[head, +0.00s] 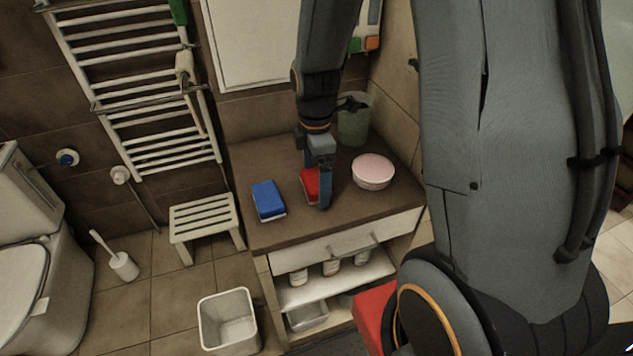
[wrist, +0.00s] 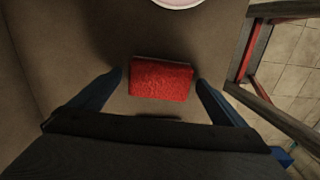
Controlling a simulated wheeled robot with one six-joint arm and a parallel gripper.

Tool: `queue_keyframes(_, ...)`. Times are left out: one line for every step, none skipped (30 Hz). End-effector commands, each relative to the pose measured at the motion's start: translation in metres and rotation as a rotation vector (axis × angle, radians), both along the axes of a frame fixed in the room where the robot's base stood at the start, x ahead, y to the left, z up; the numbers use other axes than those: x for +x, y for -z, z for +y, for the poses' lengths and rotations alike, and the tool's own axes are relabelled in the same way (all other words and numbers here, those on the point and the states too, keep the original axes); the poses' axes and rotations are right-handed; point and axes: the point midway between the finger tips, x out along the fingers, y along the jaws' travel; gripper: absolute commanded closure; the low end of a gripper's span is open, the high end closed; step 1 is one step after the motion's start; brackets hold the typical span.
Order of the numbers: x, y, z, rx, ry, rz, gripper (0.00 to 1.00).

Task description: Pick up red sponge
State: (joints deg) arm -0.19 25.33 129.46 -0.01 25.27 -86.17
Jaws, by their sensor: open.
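The red sponge (head: 311,184) lies on the brown counter (head: 340,223), partly hidden behind my gripper in the head view. In the wrist view the red sponge (wrist: 161,79) lies flat, in line with the space between the fingertips. My gripper (head: 322,195) is over the counter at the sponge. In the wrist view my gripper (wrist: 160,80) is open, with one blue finger to each side of the sponge and a small gap on both sides. Nothing is held.
A blue sponge (head: 268,200) lies to the left on the counter. A pink-topped white bowl (head: 373,171) stands to the right, and a green bin (head: 354,120) stands behind. The drawer (head: 345,241) below has a handle. A wastebasket (head: 228,322) and a white stool (head: 203,218) stand on the floor.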

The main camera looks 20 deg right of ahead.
Motion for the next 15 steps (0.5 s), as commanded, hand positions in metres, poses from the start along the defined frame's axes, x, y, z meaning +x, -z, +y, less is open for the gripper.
queue_keyframes(-0.0002, 0.0028, 0.0001, 0.000, 0.000, 0.000, 0.04)
queue_keyframes(-0.0001, 0.0038, 0.0001, 0.000, 0.000, 0.000, 0.04)
queue_keyframes(0.0000, 0.0048, 0.0002, 0.000, 0.000, -0.001, 0.04)
queue_keyframes(0.0000, 0.0052, 0.0002, 0.000, 0.000, -0.001, 0.04)
queue_keyframes(0.0001, 0.0054, 0.0002, 0.000, 0.000, -0.001, 0.04)
queue_keyframes(0.0001, 0.0055, 0.0002, 0.000, 0.000, -0.001, 0.04)
queue_keyframes(0.0002, 0.0054, 0.0002, 0.000, 0.000, -0.001, 0.04)
queue_keyframes(0.0002, 0.0054, 0.0002, 0.000, 0.000, -0.001, 0.04)
queue_keyframes(0.0002, 0.0054, 0.0002, 0.000, 0.000, -0.001, 0.04)
queue_keyframes(0.0001, 0.0054, 0.0002, 0.000, 0.000, -0.001, 0.06)
queue_keyframes(0.0001, 0.0054, 0.0002, 0.000, 0.000, -0.001, 0.11)
queue_keyframes(0.0002, 0.0053, 0.0002, 0.000, 0.000, -0.001, 0.17)
queue_keyframes(0.0002, 0.0053, 0.0002, 0.000, 0.000, -0.001, 0.22)
queue_keyframes(0.0001, 0.0053, 0.0002, 0.000, 0.000, -0.001, 0.28)
queue_keyframes(0.0001, 0.0053, 0.0002, 0.000, 0.000, -0.001, 0.34)
